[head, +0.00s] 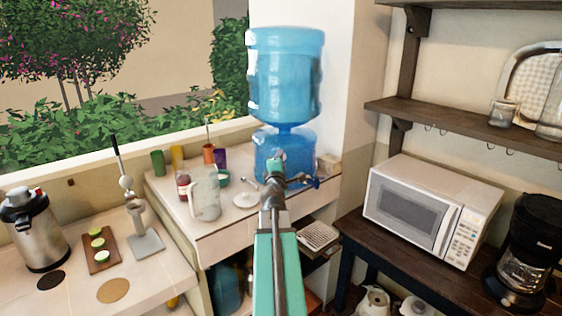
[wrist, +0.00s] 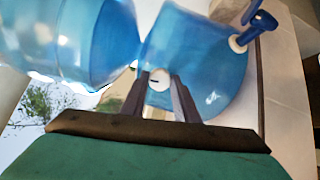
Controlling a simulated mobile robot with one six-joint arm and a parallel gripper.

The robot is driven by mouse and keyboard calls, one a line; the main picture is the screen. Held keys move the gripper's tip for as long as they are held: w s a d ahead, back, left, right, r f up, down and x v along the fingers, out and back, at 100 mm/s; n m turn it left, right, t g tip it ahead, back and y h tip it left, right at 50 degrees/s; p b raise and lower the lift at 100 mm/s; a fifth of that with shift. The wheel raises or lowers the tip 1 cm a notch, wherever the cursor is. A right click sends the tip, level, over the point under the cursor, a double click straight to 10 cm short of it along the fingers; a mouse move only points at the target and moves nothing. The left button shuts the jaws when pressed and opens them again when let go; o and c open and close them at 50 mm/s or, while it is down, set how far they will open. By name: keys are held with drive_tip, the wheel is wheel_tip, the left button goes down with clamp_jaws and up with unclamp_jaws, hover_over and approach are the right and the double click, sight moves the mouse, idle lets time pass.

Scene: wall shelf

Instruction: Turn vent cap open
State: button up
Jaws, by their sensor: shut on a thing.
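The vent cap (wrist: 159,82) is a small white round cap with a short dark mark, on the side of the blue lower container (wrist: 205,60) in the wrist view. My gripper (wrist: 160,84) has one dark finger on each side of it and is shut on it. In the head view, my gripper (head: 278,160) reaches the front of the lower container (head: 299,147) and mostly hides the cap. A large blue water bottle (head: 285,75) stands upside down on top. A blue tap (wrist: 262,22) is apart from my fingers and also shows in the head view.
A glass pitcher (head: 206,198), a white lid (head: 245,200) and several coloured cups stand left of the dispenser on the counter. A microwave (head: 430,208) and a black coffee maker (head: 525,250) are at the right, below wall shelves (head: 470,125).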

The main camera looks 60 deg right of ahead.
drive_tip(key=o, duration=1.1)
drive_tip(key=shift+c, duration=0.2)
drive_tip(key=shift+a, duration=0.15)
drive_tip(key=b+v, duration=0.5)
drive_tip(key=shift+s+a+f+b, duration=0.1)
drive_tip(key=shift+s+a+b, duration=0.05)
drive_tip(key=shift+b, duration=0.2)
drive_tip(key=shift+b, duration=0.3)
drive_tip(key=b, duration=0.4)
drive_tip(key=shift+s+a+g+b, duration=0.2)
drive_tip(key=shift+s+g+b, duration=0.1)
